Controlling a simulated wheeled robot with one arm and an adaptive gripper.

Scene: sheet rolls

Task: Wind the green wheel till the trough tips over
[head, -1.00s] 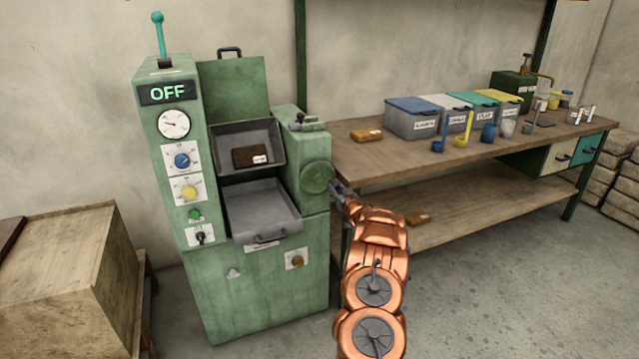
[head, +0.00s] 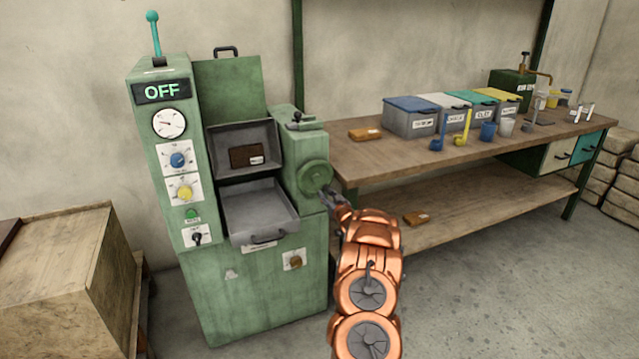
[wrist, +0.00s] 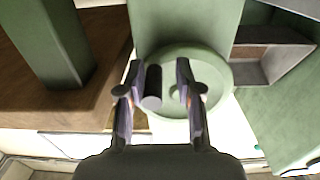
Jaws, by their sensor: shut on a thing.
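The green wheel (head: 316,176) is on the right side of the green machine (head: 265,285). It also shows in the wrist view (wrist: 210,68), with a dark cylindrical handle (wrist: 152,88) standing out from its face. My gripper (head: 331,194) is at the lower right of the wheel. In the wrist view my gripper (wrist: 158,92) is shut on the handle, which lies between the fingers. A grey trough (head: 222,138) sits in the machine's opening left of the wheel and holds a brown labelled block (head: 246,155). A grey tray (head: 258,208) is below it, empty.
The machine's panel reads OFF (head: 162,91). A wooden bench (head: 365,152) with lidded bins (head: 410,118) and cups stands close on the right, near my arm. A wooden crate (head: 60,270) stands at the left. Floor at front right is clear.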

